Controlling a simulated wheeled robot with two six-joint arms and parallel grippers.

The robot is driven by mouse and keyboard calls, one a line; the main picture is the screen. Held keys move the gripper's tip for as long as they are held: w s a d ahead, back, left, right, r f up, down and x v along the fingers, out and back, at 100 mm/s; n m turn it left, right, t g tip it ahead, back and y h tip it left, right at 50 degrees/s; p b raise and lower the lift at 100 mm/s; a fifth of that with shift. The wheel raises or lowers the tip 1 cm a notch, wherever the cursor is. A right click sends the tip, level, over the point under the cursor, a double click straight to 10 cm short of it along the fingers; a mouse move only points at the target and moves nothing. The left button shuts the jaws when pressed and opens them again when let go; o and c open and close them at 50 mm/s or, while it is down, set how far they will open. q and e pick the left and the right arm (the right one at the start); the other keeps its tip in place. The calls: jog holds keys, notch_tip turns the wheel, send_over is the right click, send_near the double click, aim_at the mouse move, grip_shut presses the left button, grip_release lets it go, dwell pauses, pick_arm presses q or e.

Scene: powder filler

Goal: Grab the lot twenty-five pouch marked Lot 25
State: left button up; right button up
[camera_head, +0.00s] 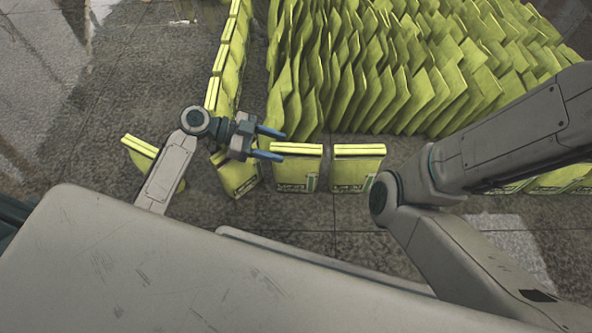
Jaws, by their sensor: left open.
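Yellow-green pouches stand on the grey floor in front of me. One upright pouch (296,170) with a dark printed label is just below my left gripper's fingertips. Another upright pouch (356,170) stands to its right. A tilted pouch (238,178) stands to its left, partly under the gripper. The printing is too small to read, so I cannot tell which pouch is marked Lot 25. My left gripper (282,145) is open, its two blue fingers pointing right, with nothing seen between them. My right arm crosses the right side; its gripper is out of view.
A large block of packed pouches (400,70) fills the back. A line of pouches (232,50) runs back at the left of it, with a floor gap between. One pouch (140,146) leans behind my left arm. More pouches (560,180) show under my right arm.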

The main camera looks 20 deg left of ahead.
pick_arm(q)
jog(key=shift+r, duration=0.1)
grip_shut()
